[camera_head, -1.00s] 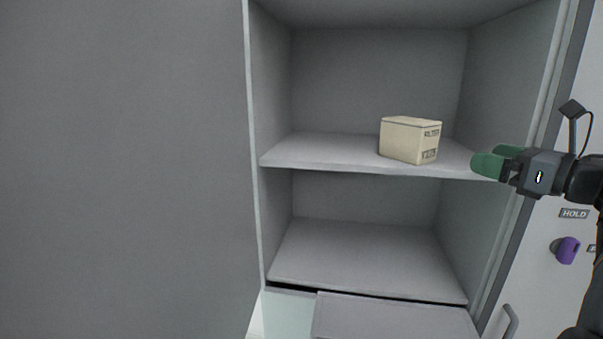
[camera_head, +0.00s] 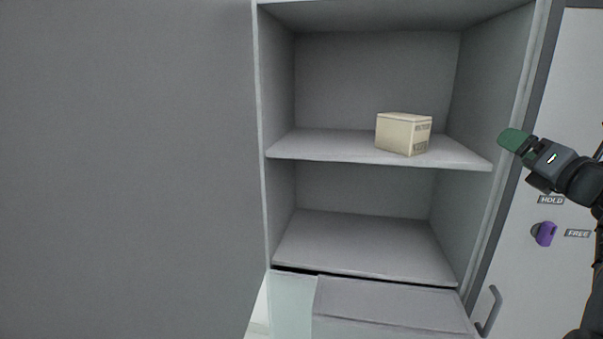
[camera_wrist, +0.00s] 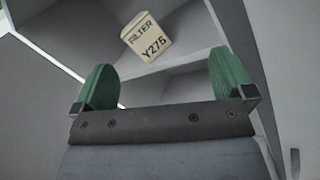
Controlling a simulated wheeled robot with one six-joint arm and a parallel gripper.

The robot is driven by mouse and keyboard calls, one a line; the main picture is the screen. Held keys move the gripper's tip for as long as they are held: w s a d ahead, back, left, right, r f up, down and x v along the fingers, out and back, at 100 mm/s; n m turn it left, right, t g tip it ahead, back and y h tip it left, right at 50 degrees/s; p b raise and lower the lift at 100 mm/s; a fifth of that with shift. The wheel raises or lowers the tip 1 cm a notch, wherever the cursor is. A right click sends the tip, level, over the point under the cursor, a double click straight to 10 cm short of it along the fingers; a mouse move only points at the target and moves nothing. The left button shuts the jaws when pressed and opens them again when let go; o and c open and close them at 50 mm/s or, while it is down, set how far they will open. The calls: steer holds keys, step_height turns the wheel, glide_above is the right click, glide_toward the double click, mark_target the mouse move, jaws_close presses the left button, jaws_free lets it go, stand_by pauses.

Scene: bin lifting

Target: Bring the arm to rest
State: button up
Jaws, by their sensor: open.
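My gripper (camera_head: 513,141) has green finger pads and is outside the cabinet, in front of its right edge. In the wrist view my gripper (camera_wrist: 165,85) shows its two green fingers wide apart with nothing between them. A cream box (camera_head: 403,135) stands upright on the upper shelf, to the left of my gripper and apart from it.
The cabinet has an upper shelf (camera_head: 330,145) and an empty lower compartment (camera_head: 365,245). A panel (camera_head: 390,305) sits below. To the right are a purple knob (camera_head: 546,233) between HOLD and FREE labels, and a handle (camera_head: 488,311). A grey wall (camera_head: 125,170) fills the left.

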steer(key=s+d+f+m+g+h, duration=0.1)
steer(key=d+f+m+g+h, duration=0.4)
steer(key=m+h, duration=1.05)
step_height(320, 180, down, 10)
steer(key=s+m+g+y, duration=0.2)
steer(key=s+m+g, duration=0.1)
steer(key=m, duration=1)
steer(key=s+a+f+m+g+y, duration=0.3)
steer(key=a+f, duration=0.4)
steer(key=s+a+f+m+g+y, duration=0.2)
steer(key=s+a+f+m+g, duration=0.1)
steer(key=a+f, duration=0.4)
steer(key=s+a+f+n+y, duration=0.1)
steer(key=s+a+f+y, duration=0.1)
steer(key=a, duration=0.6)
steer(key=s+a+f+n+y, duration=0.1)
steer(key=s+a+f+y, duration=0.1)
steer(key=a, duration=0.7)
steer(key=shift+s+f+g+y, duration=0.15)
steer(key=shift+s+g+y, duration=0.35)
steer(key=shift+s, duration=0.75)
steer(key=shift+a, duration=0.2)
steer(key=shift+c, duration=0.3)
